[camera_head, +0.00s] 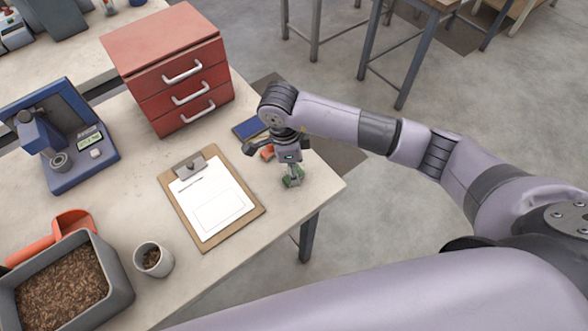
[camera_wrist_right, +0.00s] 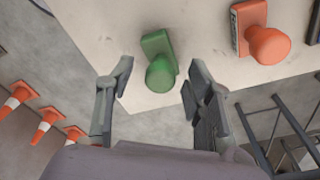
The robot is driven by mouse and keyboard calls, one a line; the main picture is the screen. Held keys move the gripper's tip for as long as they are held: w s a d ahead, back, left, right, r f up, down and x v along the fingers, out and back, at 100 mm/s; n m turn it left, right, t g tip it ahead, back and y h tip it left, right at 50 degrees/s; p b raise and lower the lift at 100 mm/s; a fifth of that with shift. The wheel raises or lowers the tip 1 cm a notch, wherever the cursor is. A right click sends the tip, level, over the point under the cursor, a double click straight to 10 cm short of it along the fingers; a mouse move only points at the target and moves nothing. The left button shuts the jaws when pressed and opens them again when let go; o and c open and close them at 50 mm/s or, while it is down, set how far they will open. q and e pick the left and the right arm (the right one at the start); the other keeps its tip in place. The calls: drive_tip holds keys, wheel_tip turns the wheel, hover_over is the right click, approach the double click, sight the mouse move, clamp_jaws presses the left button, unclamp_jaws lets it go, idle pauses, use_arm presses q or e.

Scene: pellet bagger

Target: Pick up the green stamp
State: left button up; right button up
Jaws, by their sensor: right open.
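The green stamp (camera_head: 292,178) stands on the table near its right corner. In the right wrist view the green stamp (camera_wrist_right: 160,70) shows its round knob and rectangular base, between and a little beyond my fingertips. My right gripper (camera_head: 290,163) hangs over the stamp from above, partly hiding it. In the wrist view my right gripper (camera_wrist_right: 160,82) is open, one finger on each side of the knob, with nothing held. Whether a finger touches the stamp cannot be told. My left gripper is not in view.
An orange stamp (camera_wrist_right: 266,42) stands beside the green one, close to my gripper. A dark blue flat item (camera_head: 250,129) lies behind. A clipboard (camera_head: 252,210) lies to the left, with a red drawer unit (camera_head: 150,75) further back. The table edge is near.

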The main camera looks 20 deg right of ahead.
drive_tip(key=shift+f, duration=0.4)
drive_tip(key=shift+c, duration=0.2)
clamp_jaws()
